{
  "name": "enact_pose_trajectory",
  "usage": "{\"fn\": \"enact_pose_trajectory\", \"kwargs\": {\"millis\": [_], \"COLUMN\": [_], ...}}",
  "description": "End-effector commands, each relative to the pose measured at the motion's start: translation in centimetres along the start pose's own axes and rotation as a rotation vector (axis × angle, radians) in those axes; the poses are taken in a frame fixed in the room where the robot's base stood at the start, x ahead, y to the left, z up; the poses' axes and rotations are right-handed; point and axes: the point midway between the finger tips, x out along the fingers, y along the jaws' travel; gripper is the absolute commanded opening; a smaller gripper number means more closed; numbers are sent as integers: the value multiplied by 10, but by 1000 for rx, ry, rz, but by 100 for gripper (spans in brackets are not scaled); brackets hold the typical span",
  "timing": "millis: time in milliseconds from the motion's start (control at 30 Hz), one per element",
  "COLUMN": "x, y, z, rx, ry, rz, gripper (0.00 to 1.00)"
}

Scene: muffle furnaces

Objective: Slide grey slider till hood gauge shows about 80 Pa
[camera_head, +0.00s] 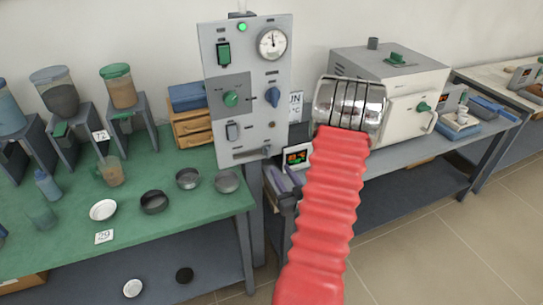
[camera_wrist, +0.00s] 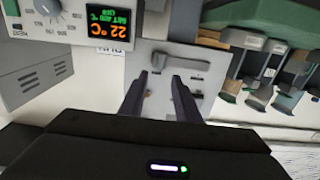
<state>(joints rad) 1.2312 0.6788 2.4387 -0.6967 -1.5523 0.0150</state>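The grey slider (camera_head: 251,151) sits in a horizontal slot near the bottom of the upright grey control panel (camera_head: 210,60). In the wrist view, which looks upside down, the slider shows as a grey bar (camera_wrist: 182,62) on the panel. The round hood gauge (camera_head: 272,43) is at the panel's upper right; its needle points about upward, but its figures are too small to read. My gripper (camera_wrist: 160,73) has two dark fingers apart with nothing between them. It faces the panel close to the slider; I see no clear contact. In the head view, my red-sleeved arm stands right of the panel.
A lit temperature display (camera_head: 297,157) stands just right of the slider. A pale furnace (camera_head: 390,75) is on the bench further right. The green table (camera_head: 70,225) at left holds several bowls and hoppers. Drawers (camera_head: 192,129) stand beside the panel.

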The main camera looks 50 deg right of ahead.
Motion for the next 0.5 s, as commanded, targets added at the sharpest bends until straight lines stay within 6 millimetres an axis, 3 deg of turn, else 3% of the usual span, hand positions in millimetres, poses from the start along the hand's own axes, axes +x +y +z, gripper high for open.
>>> {"fn": "enact_pose_trajectory", "kwargs": {"millis": [500], "x": [80], "y": [0], "z": [0], "rx": [-1], "ry": [1], "rz": [-1], "gripper": [30]}}
